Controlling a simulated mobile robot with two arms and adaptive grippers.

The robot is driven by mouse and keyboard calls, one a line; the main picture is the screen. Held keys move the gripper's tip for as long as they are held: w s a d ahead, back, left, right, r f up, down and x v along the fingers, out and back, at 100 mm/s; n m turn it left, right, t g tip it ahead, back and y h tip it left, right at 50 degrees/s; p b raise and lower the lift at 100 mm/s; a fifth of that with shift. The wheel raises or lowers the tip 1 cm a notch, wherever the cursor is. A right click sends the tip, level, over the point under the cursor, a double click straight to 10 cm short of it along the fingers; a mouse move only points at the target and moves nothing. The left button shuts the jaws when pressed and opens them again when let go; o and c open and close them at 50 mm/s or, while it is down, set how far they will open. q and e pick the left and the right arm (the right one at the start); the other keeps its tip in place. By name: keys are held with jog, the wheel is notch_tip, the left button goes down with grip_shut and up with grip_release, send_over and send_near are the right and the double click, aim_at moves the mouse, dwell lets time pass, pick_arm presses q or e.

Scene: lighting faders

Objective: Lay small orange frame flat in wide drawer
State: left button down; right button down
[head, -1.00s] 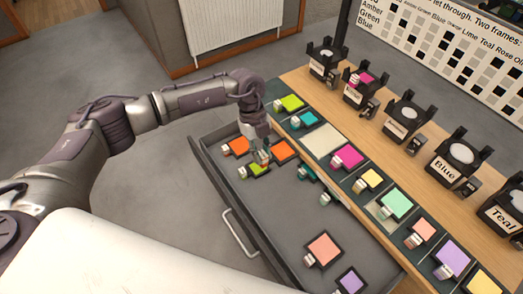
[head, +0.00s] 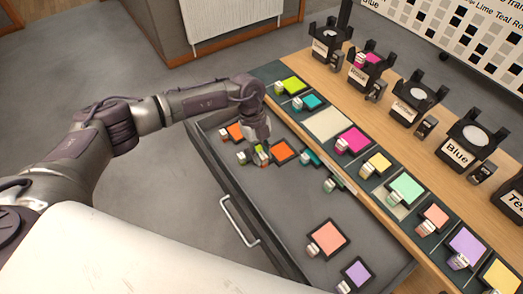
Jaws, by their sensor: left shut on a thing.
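My left gripper (head: 262,150) reaches down into the open wide drawer (head: 222,178), near its far end. It is shut on the pale tab of an orange frame (head: 281,152), which shows just right of the fingertips. The frame is low over the drawer floor; I cannot tell whether it touches the floor. Another orange frame (head: 236,131) of similar look lies in the drawer to the left. The fingers hide part of the held tab. My right gripper is not in view.
A lime frame (head: 257,149) lies close beside the fingers, and teal frames (head: 310,157) lie to the right. A salmon frame (head: 328,238) and a purple frame (head: 357,274) lie at the near end. The drawer's middle floor is clear. Colored frames and black lamp holders (head: 410,103) stand on the counter.

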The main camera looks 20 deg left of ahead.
pick_arm(q)
jog(key=shift+f+b, duration=4.1)
jog(key=shift+f, duration=2.8)
jog(key=shift+f+b, duration=0.75)
jog(key=shift+f, duration=0.6)
jog(key=c, duration=0.9)
grip_release()
jog(key=shift+r, duration=0.1)
jog(key=s+d+p+v, duration=0.1)
jog(key=p+v, duration=0.5)
jog(key=v, duration=1.2)
jog(key=shift+r, duration=0.55)
